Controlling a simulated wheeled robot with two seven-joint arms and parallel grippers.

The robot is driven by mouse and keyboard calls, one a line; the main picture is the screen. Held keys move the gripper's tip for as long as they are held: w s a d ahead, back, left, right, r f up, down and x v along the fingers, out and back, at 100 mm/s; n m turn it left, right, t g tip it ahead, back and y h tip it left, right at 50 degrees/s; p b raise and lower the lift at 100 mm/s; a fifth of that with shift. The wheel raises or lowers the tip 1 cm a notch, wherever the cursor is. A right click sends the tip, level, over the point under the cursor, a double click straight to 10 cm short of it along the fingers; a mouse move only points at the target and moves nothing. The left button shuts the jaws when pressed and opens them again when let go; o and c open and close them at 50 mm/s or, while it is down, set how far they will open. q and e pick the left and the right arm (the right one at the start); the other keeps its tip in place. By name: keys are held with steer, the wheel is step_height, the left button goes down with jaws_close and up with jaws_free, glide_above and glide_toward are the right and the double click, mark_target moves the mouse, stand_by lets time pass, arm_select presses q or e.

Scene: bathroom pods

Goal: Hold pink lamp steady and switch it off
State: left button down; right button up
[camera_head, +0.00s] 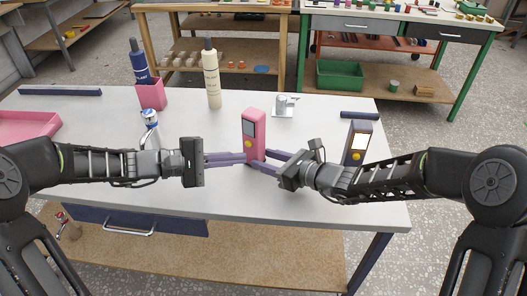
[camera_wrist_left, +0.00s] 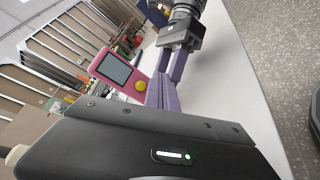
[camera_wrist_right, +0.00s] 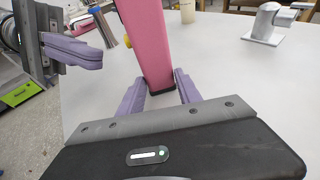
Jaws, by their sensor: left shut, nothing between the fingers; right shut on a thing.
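The pink lamp (camera_head: 253,131) stands upright on the white table. It has a grey, unlit-looking screen (camera_wrist_left: 115,69) and a yellow button (camera_wrist_left: 140,86) below it. My right gripper (camera_head: 262,161) is shut on the lower part of the lamp; its purple fingers sit on both sides of the lamp in the right wrist view (camera_wrist_right: 160,90). My left gripper (camera_head: 243,158) is shut and empty, its fingertips near the lamp's lower front. In the right wrist view the left fingers (camera_wrist_right: 75,52) appear a little apart from the yellow button.
A navy lamp (camera_head: 358,141) with a bright screen stands at the right. A silver tap-like fixture (camera_head: 284,106), a cream bottle (camera_head: 212,79) and a pink cup with a blue bottle (camera_head: 151,94) stand behind. A blue-topped dispenser (camera_head: 150,128) is close to my left arm.

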arm_select(q)
steer(key=shift+s+a, duration=0.25)
steer(key=shift+s, duration=0.4)
steer(key=shift+s+a, duration=0.3)
steer(key=shift+s, duration=0.4)
steer(key=shift+s+a, duration=0.25)
steer(key=shift+s, duration=0.4)
arm_select(e)
steer(key=o, duration=1.2)
steer(key=shift+d, duration=0.15)
steer(key=v, duration=1.1)
steer(key=shift+s+d+r, duration=0.2)
steer(key=shift+s+r, duration=0.05)
steer(key=shift+s, duration=0.05)
steer(key=shift+s, duration=0.1)
